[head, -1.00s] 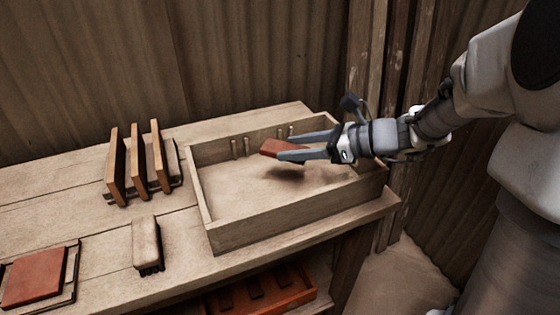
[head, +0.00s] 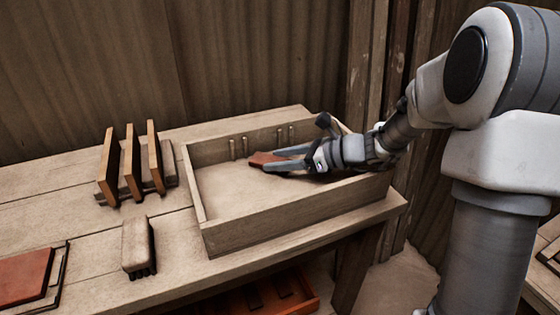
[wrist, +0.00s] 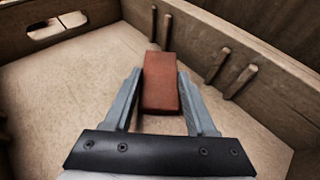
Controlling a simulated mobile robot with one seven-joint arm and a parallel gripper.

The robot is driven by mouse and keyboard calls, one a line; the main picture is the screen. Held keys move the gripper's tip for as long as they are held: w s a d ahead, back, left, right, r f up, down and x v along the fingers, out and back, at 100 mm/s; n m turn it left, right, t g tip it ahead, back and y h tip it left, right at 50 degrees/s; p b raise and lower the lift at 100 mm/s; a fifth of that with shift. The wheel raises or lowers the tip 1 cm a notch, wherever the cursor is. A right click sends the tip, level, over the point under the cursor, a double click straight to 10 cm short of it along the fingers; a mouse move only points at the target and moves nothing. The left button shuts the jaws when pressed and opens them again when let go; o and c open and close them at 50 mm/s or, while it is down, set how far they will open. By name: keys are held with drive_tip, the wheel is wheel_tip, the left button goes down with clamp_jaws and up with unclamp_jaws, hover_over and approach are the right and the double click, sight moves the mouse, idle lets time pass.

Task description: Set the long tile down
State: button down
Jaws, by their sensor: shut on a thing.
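The long tile (wrist: 160,82) is a reddish-brown block between the two fingers of my gripper (wrist: 161,100) in the wrist view. It points away from the gripper, towards the pegs at the box wall. In the head view the tile (head: 262,158) shows at the fingertips of my gripper (head: 280,159), low inside the wooden box (head: 290,229). My gripper is shut on it. I cannot tell whether the tile touches the sandy box floor (wrist: 70,95). The fingers hide part of the tile in the head view.
Several wooden pegs (head: 238,148) stand along the box's back wall, close to the tile. Left of the box are a rack of upright boards (head: 131,165), a brush (head: 137,245) and a flat red tile (head: 25,277). The box floor's left part is clear.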

drive_tip(key=shift+c, duration=1)
unclamp_jaws()
drive_tip(key=shift+f, duration=0.1)
drive_tip(key=shift+r, duration=0.25)
drive_tip(key=p+v, duration=0.2)
drive_tip(key=v, duration=0.5)
drive_tip(key=shift+s+d, duration=0.15)
drive_tip(key=shift+d, duration=0.1)
